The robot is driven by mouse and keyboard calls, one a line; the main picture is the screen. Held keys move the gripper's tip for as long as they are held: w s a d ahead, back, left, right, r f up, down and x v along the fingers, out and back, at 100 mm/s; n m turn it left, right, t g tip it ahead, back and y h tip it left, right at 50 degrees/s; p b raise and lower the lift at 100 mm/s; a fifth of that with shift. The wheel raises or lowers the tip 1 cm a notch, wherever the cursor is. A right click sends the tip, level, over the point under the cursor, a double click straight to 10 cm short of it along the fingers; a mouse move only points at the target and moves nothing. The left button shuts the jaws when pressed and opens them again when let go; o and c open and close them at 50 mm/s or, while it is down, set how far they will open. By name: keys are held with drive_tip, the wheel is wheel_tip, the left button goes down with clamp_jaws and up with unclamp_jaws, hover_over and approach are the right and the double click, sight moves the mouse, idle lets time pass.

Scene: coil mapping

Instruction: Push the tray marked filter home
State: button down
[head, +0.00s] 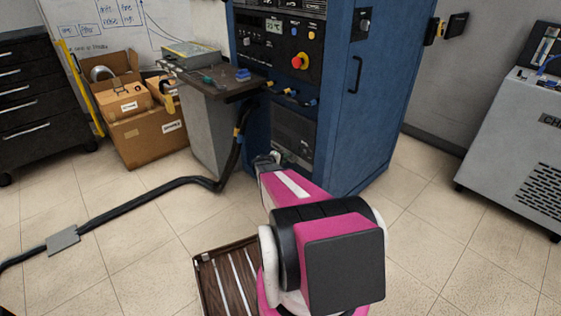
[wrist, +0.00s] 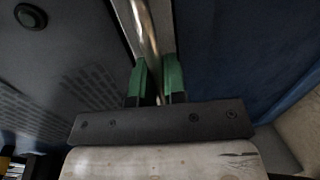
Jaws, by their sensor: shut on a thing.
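My gripper (wrist: 159,82) has green fingers closed around a shiny metal bar (wrist: 146,25), which looks like a handle, in the wrist view. The bar stands beside a dark grey front panel (wrist: 60,60) with vent slots and a round black knob. In the head view my gripper (head: 270,160) is low at the front of the blue cabinet (head: 365,120), below a dark vented panel (head: 293,135). No label reading filter is legible, and my arm covers the lower front of the cabinet, so I cannot tell how far any tray stands out.
A small side table (head: 215,88) with tools stands left of the cabinet. A black cable (head: 150,192) runs over the floor at left. Cardboard boxes (head: 140,135) and a black drawer chest (head: 40,95) are at the back left. A grey machine (head: 515,140) stands at right.

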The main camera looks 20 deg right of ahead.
drive_tip(key=shift+w+d, duration=0.15)
drive_tip(key=shift+d, duration=0.05)
drive_tip(key=c, duration=1.2)
unclamp_jaws()
drive_tip(key=shift+d, duration=0.1)
drive_tip(key=v, duration=1.1)
